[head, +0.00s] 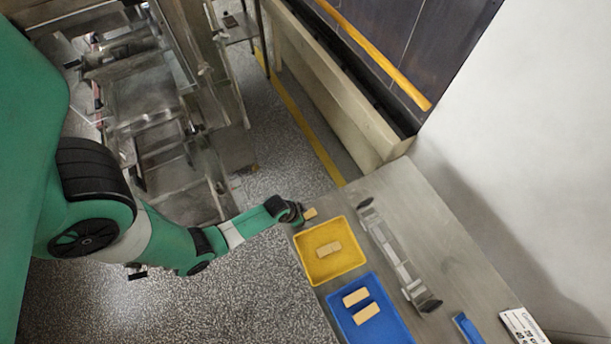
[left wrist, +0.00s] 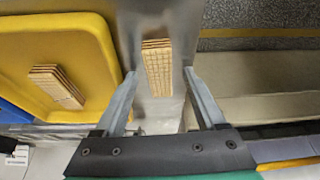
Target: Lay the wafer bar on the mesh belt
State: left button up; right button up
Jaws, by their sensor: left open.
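A tan, grid-patterned wafer bar (left wrist: 157,68) lies on the bare metal table top beside the yellow tray. In the head view this wafer bar (head: 310,213) shows small at the table corner. My left gripper (left wrist: 160,73) is open, its two fingers on either side of the bar in the wrist view; I cannot tell if they touch it. In the head view the left gripper (head: 300,212) is at the table's edge, close to the bar. A long grey metal frame with dark ends (head: 398,258) lies on the table and may be the mesh belt. My right gripper is not in view.
The yellow tray (head: 304,245) holds wafer bars (head: 328,249). The blue tray (head: 342,325) holds two pieces (head: 356,297). A blue object (head: 467,328) and a white printed card (head: 524,326) lie at the lower right. Bare table (head: 440,235) lies right of the grey frame.

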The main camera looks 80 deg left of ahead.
pick_arm(q)
jog(key=c, duration=1.1)
jog(key=shift+r, duration=0.1)
jog(key=shift+r+p, duration=0.3)
jog(key=shift+r, duration=0.3)
jog(key=r, duration=0.1)
jog(key=r+p, duration=0.2)
jog(key=shift+s+d+r, duration=0.25)
jog(key=shift+d+r, duration=0.15)
jog(key=s+d+r+p, duration=0.2)
jog(key=d, duration=0.1)
jog(key=s+d+r+p, duration=0.3)
jog(key=d, duration=0.1)
jog(key=s+d+r+p, duration=0.2)
jog(key=d+r+p, duration=0.1)
jog(key=shift+s+d, duration=0.25)
jog(key=shift+d, duration=0.1)
